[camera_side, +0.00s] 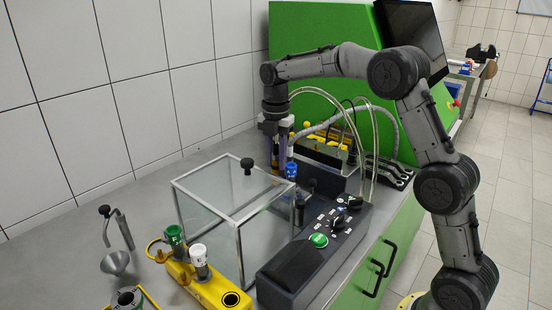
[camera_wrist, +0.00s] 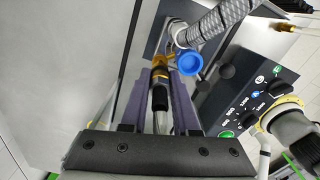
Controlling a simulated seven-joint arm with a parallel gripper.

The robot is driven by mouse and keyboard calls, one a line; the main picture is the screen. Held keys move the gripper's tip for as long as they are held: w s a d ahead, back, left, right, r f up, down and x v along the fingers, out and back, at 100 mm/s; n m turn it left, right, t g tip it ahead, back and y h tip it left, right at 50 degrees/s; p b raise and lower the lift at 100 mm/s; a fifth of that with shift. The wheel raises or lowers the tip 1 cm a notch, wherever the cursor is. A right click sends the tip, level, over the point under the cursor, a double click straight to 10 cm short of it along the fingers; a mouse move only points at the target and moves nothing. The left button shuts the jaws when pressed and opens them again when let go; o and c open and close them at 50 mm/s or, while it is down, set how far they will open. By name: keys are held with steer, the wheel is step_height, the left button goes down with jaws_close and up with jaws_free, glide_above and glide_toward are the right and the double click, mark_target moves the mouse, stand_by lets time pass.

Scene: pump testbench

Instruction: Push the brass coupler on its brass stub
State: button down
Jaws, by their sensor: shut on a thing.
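My gripper (camera_wrist: 160,78) is shut on a slim coupler (camera_wrist: 160,92) with a black body and a brass-coloured band, lying between its two dark fingers in the wrist view. A brass-yellow fitting (camera_wrist: 161,61) shows just past the fingertips, in line with the coupler; it looks like the stub. Whether the two touch or are apart I cannot tell. In the side view my gripper (camera_side: 276,150) points down behind the glass box, and the coupler and stub are too small and hidden to make out there.
A blue cap (camera_wrist: 188,63) sits close right of the fingertips, beside a braided hose (camera_wrist: 218,22). The glass box (camera_side: 232,205) stands in front of my gripper. The black control panel (camera_side: 318,240) is to its right. A yellow block with valves (camera_side: 208,285) is nearer the camera.

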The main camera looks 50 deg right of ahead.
steer(key=shift+f, duration=0.5)
steer(key=shift+f, duration=0.25)
steer(key=shift+f, duration=0.65)
stand_by(1.1)
steer(key=c, duration=0.6)
jaws_free()
steer(key=shift+d+r, duration=0.2)
steer(key=shift+r, duration=2.25)
steer(key=shift+a+r, duration=0.2)
steer(key=shift+r, duration=0.9)
